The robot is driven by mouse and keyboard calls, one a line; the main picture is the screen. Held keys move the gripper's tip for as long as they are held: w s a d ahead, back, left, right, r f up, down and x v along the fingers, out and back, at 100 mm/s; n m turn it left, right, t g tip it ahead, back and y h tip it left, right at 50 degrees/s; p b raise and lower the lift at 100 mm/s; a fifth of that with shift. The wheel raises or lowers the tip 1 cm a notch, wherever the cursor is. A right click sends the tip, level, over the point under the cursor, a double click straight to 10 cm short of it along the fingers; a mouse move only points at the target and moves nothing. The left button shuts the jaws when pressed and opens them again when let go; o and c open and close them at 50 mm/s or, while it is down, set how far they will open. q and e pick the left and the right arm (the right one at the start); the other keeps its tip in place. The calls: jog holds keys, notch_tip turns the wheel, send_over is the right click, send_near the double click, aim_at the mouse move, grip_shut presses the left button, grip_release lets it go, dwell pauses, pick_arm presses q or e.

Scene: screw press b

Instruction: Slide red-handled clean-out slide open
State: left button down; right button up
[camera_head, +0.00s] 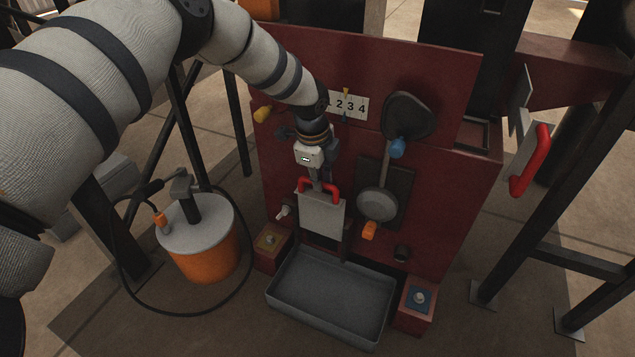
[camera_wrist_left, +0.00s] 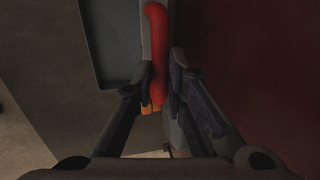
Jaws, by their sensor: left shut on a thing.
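The clean-out slide is a pale grey plate (camera_head: 321,214) on the front of the dark red press, with a red handle (camera_head: 333,189) along its top edge. My left gripper (camera_head: 318,182) reaches down from above and is shut on the red handle. In the left wrist view the red handle (camera_wrist_left: 156,45) runs between the two fingers (camera_wrist_left: 160,90). The gripper hides the middle of the handle in the head view. The plate stands upright just above the grey tray. My right gripper is not in view.
A grey tray (camera_head: 272,297) lies below the slide. An orange bucket (camera_head: 211,260) with a hose stands at left. A round grey lever part (camera_head: 376,205) with an orange tip is close right of the slide. Another red handle (camera_head: 531,162) sticks out at far right.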

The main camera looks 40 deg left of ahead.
pick_arm(q)
jog(key=c, duration=1.6)
grip_release()
jog(key=shift+f, duration=0.15)
jog(key=v, duration=0.7)
jog(key=shift+r, duration=0.3)
